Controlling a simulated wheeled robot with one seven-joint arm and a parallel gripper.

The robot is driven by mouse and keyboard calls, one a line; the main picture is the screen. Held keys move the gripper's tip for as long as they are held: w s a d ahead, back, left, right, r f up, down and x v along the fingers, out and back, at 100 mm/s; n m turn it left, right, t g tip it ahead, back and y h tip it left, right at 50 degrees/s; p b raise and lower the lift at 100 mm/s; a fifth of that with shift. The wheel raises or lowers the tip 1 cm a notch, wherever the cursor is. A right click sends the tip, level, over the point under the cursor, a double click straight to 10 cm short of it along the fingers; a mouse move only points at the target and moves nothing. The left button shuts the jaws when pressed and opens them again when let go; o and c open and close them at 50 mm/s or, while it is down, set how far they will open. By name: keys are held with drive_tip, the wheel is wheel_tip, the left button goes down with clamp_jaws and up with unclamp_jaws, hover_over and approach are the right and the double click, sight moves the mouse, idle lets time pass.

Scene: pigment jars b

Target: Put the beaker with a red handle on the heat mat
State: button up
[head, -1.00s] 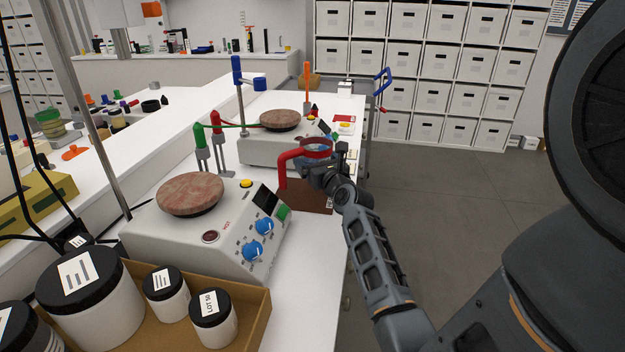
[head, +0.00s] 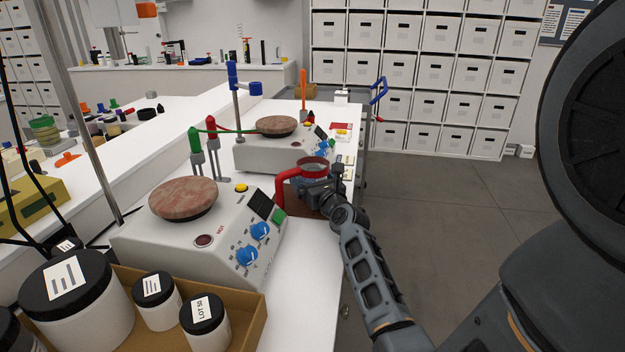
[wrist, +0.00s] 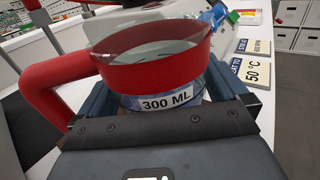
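The beaker (head: 314,167) is clear glass with a red band and a red handle (head: 283,189) pointing left. In the wrist view the beaker (wrist: 158,70) carries a "300 ML" label, looks upright and holds clear liquid. My gripper (head: 322,180) is shut on it, with a finger at each side of the glass. The brown heat mat (head: 303,212) lies on the white bench below the beaker, largely hidden by the beaker and my gripper. I cannot tell whether the beaker's base touches the mat.
A hotplate (head: 150,240) with a round brown top stands left of the mat, and another hotplate (head: 250,155) stands behind. A cardboard tray (head: 250,318) of white jars is at the front left. Bench (head: 300,270) in front of the mat is clear.

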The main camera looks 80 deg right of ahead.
drive_tip(key=shift+r, duration=0.25)
drive_tip(key=v, duration=1.2)
drive_tip(key=shift+b, duration=0.3)
